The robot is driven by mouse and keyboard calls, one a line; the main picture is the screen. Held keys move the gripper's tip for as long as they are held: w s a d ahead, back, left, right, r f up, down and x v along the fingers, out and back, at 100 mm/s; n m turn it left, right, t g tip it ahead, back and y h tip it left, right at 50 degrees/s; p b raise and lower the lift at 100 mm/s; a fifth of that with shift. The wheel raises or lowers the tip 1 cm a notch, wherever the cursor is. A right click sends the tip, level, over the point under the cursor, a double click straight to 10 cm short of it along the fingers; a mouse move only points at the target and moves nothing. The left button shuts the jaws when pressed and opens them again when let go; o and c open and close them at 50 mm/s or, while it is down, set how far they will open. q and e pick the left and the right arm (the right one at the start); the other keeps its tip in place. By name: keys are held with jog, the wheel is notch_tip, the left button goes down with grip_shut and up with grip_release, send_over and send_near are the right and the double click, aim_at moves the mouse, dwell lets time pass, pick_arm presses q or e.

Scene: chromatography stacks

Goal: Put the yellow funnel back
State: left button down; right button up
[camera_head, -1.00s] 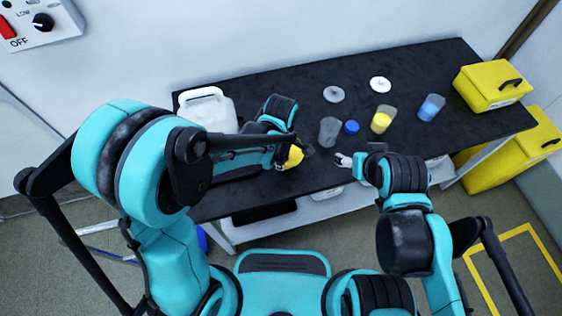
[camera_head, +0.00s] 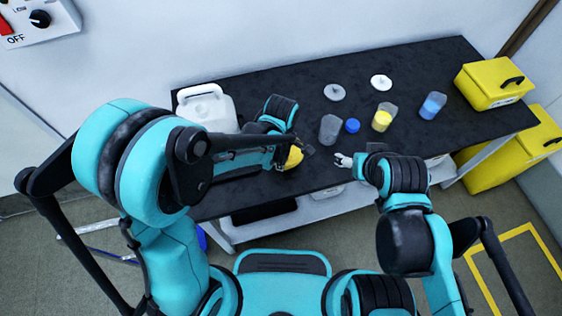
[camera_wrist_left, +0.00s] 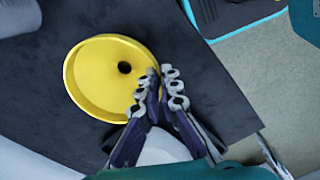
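The yellow funnel (camera_head: 294,157) is at my left gripper (camera_head: 303,148), over the front part of the black table. In the left wrist view the funnel (camera_wrist_left: 92,72) shows as a wide yellow dish with a dark hole. My left gripper (camera_wrist_left: 158,75) has its fingers close together at the funnel's rim, one inside and one outside, pinching it. Whether the funnel touches the table is unclear. My right gripper (camera_head: 341,160) appears open and empty at the table's front edge.
On the black table (camera_head: 270,88) stand a white jug (camera_head: 207,104), a clear beaker (camera_head: 329,130), a blue cap (camera_head: 352,126), and beakers with yellow (camera_head: 382,120) and blue (camera_head: 432,106) contents. Two pale discs (camera_head: 334,92) (camera_head: 381,82) lie behind. A yellow case (camera_head: 490,85) is at right.

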pick_arm(q)
jog(key=shift+f, duration=0.35)
jog(key=c, duration=1.6)
grip_release()
jog(key=shift+c, duration=0.2)
jog(key=shift+r, duration=0.1)
notch_tip(320, 180, up, 12)
jog(key=s+a+r+m+t, duration=0.1)
jog(key=s+a+m+t, duration=0.2)
jog(key=a+m, duration=0.4)
jog(key=s+a+r+m+t, duration=0.2)
jog(key=s+a+m+t, duration=0.1)
jog(key=a+m, duration=0.5)
jog(key=shift+s+a+t, duration=0.3)
jog(key=shift+a+t, duration=0.3)
jog(key=shift+a, duration=0.1)
